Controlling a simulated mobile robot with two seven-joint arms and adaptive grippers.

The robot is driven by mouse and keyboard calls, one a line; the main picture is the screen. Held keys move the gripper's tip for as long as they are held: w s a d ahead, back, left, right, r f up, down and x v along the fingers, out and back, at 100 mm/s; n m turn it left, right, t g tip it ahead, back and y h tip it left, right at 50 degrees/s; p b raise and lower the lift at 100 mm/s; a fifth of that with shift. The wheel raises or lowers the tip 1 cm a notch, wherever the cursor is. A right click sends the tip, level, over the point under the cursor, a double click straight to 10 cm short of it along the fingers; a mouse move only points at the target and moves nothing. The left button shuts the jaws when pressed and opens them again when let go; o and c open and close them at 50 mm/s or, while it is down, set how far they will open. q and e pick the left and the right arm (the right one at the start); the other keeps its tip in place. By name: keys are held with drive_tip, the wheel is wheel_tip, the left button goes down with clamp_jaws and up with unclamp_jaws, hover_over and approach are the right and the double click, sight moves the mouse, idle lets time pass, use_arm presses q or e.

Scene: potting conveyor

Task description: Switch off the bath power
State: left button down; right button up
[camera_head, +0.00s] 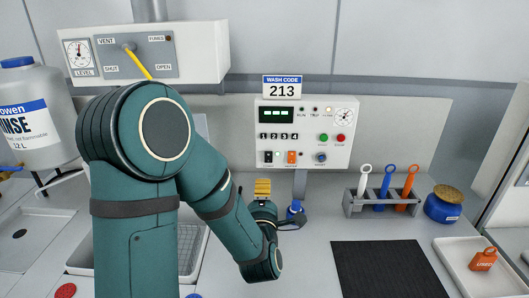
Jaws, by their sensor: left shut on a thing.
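The white control panel (305,130) stands on a post at the back of the bench, under a "WASH CODE 213" sign (282,87). Along its lower row are a black switch (268,157), an orange switch (291,158) and a blue knob (320,157); their small labels are too small to read. A green button (323,138) and a red button (340,138) sit above. My left gripper (291,221) is low in front of the panel, apart from the switches. It is shut on a small blue thing (296,211), partly hidden. My right gripper is out of view.
My left arm covers the left middle, partly hiding a sink (80,262). A yellow lever (138,64) is on the box at upper left. Right are a tool rack (352,206), a blue jar (443,205), a black mat (390,270) and a white tray (455,252).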

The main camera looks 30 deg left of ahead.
sight(264, 150)
use_arm(q)
drive_tip(key=x, duration=1.3)
drive_tip(key=shift+w+a+r, duration=0.1)
drive_tip(key=shift+w, duration=0.15)
drive_tip(key=shift+w+a+r+g+p, duration=0.2)
drive_tip(key=shift+w+r+g+p, duration=0.1)
drive_tip(key=shift+p, duration=0.4)
drive_tip(key=shift+a+r+g+h+p, duration=0.1)
drive_tip(key=shift+r+g+h+p, duration=0.15)
drive_tip(key=shift+g+h+p, duration=0.35)
drive_tip(key=shift+w+f+g+p, duration=0.15)
drive_tip(key=shift+g+p, duration=0.15)
drive_tip(key=shift+p, duration=0.15)
